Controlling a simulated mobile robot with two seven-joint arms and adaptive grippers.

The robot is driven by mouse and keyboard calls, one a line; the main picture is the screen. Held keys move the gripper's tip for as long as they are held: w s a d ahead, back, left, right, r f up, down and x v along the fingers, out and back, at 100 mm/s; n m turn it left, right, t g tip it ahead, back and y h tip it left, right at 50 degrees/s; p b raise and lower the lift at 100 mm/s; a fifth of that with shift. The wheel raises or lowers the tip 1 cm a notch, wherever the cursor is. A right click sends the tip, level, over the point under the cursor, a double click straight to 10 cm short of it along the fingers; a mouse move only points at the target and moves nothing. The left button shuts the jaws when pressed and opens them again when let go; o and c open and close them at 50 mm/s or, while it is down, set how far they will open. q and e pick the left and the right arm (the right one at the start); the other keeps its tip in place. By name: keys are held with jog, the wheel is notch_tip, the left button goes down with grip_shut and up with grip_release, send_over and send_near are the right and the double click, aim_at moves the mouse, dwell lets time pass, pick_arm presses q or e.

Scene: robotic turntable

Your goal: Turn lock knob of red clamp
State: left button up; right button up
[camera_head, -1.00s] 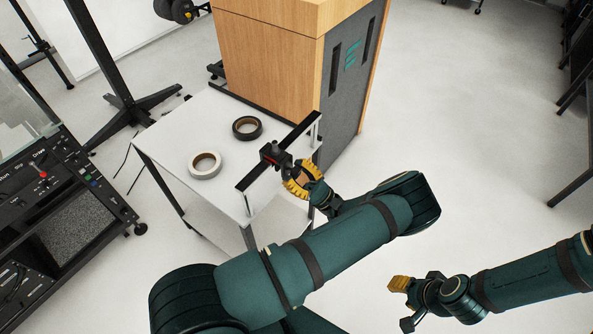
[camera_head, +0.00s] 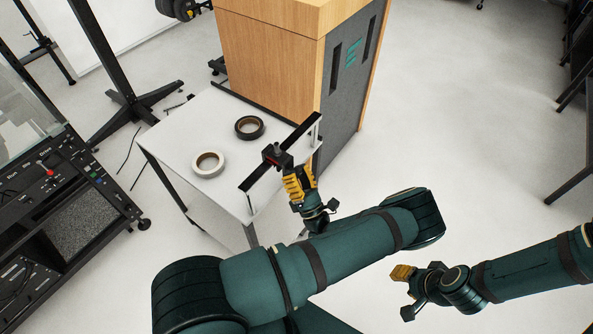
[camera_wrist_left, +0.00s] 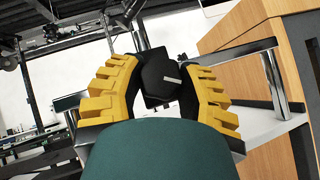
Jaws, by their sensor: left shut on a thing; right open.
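My right gripper (camera_head: 404,292) is open and empty at the lower right, away from the table.
A white tape roll (camera_head: 208,164) and a black tape roll (camera_head: 249,127) lie on the white table (camera_head: 180,135). A wooden cabinet (camera_head: 265,55) stands behind it. A black control console (camera_head: 75,180) is at the left. The floor at right is mostly clear.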

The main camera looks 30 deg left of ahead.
pick_arm(q)
jog(key=shift+m+t+h+p, duration=0.6)
jog(key=shift+m+t+h, duration=0.55)
jog(key=shift+m, duration=0.65)
jog(key=shift+m+h, duration=0.25)
jog(key=shift+m, duration=0.05)
jog(key=shift+s+m+t+h+p, duration=0.1)
jog(key=shift+m+t+h+p, duration=0.65)
jog(key=shift+m+h+p, duration=0.95)
jog(key=shift+m+y+b, duration=0.3)
jog(key=shift+m+b, duration=0.1)
jog(key=shift+b, duration=0.2)
jog(key=o, duration=1.2)
jog(key=v, duration=0.7)
jog(key=shift+s, duration=0.2)
jog(key=shift+d+f, duration=0.1)
